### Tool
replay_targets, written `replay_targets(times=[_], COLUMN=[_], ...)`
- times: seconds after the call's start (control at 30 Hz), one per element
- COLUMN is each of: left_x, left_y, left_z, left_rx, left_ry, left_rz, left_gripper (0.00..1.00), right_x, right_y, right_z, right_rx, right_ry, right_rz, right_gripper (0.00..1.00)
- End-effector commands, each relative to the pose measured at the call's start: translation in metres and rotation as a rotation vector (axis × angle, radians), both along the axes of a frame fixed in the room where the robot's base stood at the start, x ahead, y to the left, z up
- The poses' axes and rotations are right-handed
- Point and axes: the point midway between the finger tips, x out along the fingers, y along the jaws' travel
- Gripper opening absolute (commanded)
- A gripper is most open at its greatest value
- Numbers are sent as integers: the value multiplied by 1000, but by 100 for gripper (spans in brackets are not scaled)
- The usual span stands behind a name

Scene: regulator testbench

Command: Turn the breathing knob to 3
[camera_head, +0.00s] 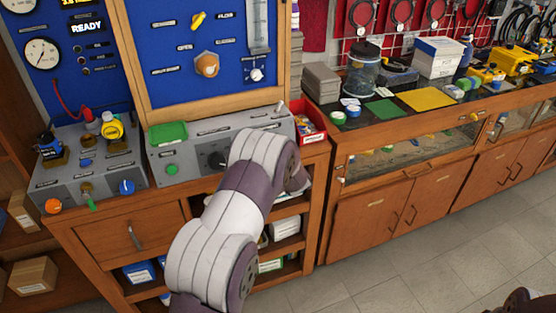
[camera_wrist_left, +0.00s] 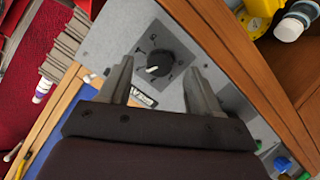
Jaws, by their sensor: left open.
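A black round knob (camera_wrist_left: 164,64) with a white pointer sits on a square dial plate with small marks on the grey panel. In the wrist view the pointer aims to the picture's lower left; the marks are too small to read. In the head view a black knob (camera_head: 215,158) shows on the grey console, beside my arm. My left gripper (camera_wrist_left: 158,72) is open and empty. Its two fingers appear on either side of the knob, apart from it; their distance from the panel is unclear. In the head view my arm hides this gripper. My right gripper is not seen.
The console (camera_head: 168,162) also bears a green tray (camera_head: 167,133) and a green button (camera_head: 172,169). A blue framed panel (camera_head: 215,65) rises behind it. A red bin (camera_head: 308,122) stands at its right end. Another valve console (camera_head: 85,170) is on the left.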

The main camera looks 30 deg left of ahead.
Motion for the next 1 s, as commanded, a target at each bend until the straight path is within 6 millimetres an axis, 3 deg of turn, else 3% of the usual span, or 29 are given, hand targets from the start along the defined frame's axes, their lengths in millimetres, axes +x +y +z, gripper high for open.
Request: replay_targets(times=[0.2, 0.4, 1.0], left_x=[-40, -65, -70], left_y=[-38, -61, -68], left_z=[21, 34, 33], left_rx=[1, 1, -11], left_ry=[1, 0, 16], left_rz=[-3, -1, -11], left_gripper=[63, 63, 63], right_x=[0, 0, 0], right_y=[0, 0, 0], right_z=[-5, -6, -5], right_rx=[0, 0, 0], right_ry=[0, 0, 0], right_rz=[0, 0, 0], right_gripper=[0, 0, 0])
